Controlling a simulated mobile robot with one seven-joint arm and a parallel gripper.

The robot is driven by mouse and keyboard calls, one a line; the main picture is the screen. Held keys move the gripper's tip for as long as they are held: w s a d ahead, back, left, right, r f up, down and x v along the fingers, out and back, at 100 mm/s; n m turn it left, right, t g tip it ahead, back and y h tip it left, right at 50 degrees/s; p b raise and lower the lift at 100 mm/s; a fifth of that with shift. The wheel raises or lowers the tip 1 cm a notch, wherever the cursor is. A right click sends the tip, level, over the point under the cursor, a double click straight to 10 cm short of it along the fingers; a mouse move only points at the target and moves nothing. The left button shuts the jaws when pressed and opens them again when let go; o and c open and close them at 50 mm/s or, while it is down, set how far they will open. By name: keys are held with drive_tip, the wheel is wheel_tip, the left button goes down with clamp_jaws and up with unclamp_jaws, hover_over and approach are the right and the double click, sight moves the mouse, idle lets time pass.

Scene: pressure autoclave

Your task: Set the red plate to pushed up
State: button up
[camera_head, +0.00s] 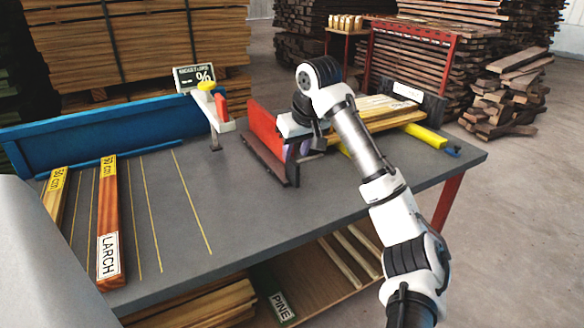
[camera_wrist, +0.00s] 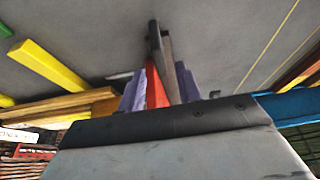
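The red plate (camera_head: 264,128) stands upright above a dark flat base strip (camera_head: 262,158) near the middle of the workbench. My gripper (camera_head: 296,158) is at the plate's right end, its purple fingers partly hidden by my wrist and arm. In the wrist view, the red plate (camera_wrist: 155,88) shows nearly edge-on between the two purple fingers of my gripper (camera_wrist: 160,85). One finger is on each side of it. Whether both fingers press on the plate cannot be told.
A blue fence (camera_head: 110,135) runs along the bench's back left. A lever tool (camera_head: 214,108) stands left of the plate. Wooden boards (camera_head: 375,108) and a yellow bar (camera_head: 426,136) lie right of it. A labelled larch board (camera_head: 108,215) lies at left; the front middle is clear.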

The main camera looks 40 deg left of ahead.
sight(293, 161)
drive_tip(key=x, duration=0.7)
drive_tip(key=shift+a+f, duration=0.1)
drive_tip(key=shift+f, duration=0.1)
clamp_jaws()
